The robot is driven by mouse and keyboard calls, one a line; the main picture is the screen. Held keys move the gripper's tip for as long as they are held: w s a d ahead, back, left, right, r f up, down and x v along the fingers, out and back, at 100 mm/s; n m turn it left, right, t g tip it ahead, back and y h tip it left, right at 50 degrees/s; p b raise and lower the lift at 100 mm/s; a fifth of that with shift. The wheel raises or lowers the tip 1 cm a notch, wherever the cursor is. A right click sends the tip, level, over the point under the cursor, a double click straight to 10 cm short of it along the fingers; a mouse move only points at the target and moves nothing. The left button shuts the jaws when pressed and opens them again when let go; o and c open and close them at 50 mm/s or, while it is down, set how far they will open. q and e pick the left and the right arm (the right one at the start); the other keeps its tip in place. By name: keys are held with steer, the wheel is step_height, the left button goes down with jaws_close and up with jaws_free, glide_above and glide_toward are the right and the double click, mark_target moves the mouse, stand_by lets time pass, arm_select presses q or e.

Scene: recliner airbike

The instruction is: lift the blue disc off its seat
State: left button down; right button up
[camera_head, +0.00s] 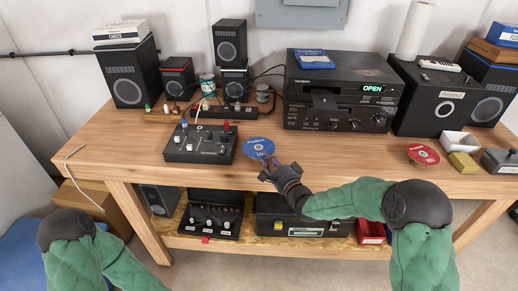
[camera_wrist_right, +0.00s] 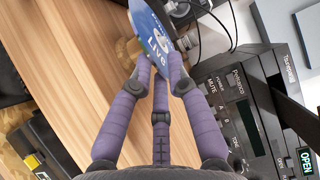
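The blue disc (camera_head: 259,148) is at the front middle of the table, by my right gripper (camera_head: 268,169). In the right wrist view the blue disc (camera_wrist_right: 151,30) stands steeply tilted, its near edge between the purple fingertips (camera_wrist_right: 160,70). The fingers are closed together on that edge. A round wooden piece, seemingly the seat (camera_wrist_right: 124,50), shows behind and left of the disc; I cannot tell whether they touch. The seat is hidden in the head view. My left arm comes in at the lower left, but its gripper is out of view.
A black control box (camera_head: 200,143) stands left of the disc. The stereo (camera_head: 340,95), its display reading OPEN, stands behind right. A red disc (camera_head: 423,154) and a yellow block (camera_head: 463,163) lie farther right. The table (camera_head: 350,161) is clear between the blue and red discs.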

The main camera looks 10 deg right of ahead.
jaws_close()
steer(key=shift+r+p, duration=0.45)
steer(key=shift+r, duration=0.4)
stand_by(0.6)
steer(key=shift+r+p, duration=0.85)
steer(key=shift+r, duration=0.55)
steer(key=shift+f, duration=0.1)
